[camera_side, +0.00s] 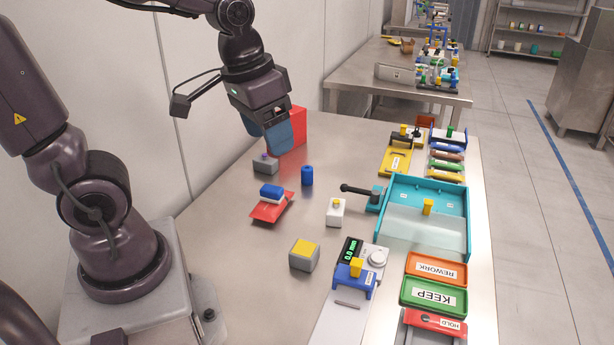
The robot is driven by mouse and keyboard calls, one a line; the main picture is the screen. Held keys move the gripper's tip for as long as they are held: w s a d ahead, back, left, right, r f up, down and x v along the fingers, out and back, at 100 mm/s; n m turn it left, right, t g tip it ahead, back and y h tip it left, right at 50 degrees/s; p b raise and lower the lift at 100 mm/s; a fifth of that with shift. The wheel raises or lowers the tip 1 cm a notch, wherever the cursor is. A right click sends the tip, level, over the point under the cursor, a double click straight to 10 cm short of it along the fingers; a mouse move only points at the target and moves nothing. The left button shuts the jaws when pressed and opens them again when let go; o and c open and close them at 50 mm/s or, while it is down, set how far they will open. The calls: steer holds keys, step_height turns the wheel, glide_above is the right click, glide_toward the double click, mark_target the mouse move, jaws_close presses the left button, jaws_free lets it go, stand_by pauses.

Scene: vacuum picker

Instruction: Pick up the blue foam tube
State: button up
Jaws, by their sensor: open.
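A small blue upright cylinder (307,175), which looks like the blue foam tube, stands on the steel table (225,235). My gripper (268,140) is open, with blue fingers pointing down. It hangs above the table, up and to the left of the cylinder in the picture, and apart from it. Nothing shows between the fingers, though the near finger partly hides the gap. A second blue piece (271,190) lies with a white layer on a tilted red piece (270,210).
A red block (297,125) stands behind my gripper, and a grey block (265,164) sits below it. The table left of the red piece is clear.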

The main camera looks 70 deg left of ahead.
steer(key=w+a+f+n+g, duration=0.2)
steer(key=w+a+f+n, duration=0.3)
steer(key=w+a+f, duration=0.35)
steer(key=n+y, duration=0.4)
steer(key=n, duration=0.4)
glide_toward(307, 168)
steer(key=shift+n, duration=0.3)
steer(key=x, duration=0.6)
steer(key=shift+s+f, duration=0.25)
steer(key=x, duration=0.5)
steer(key=shift+w+a+f, duration=0.2)
steer(key=shift+w, duration=0.1)
steer(key=c, duration=1)
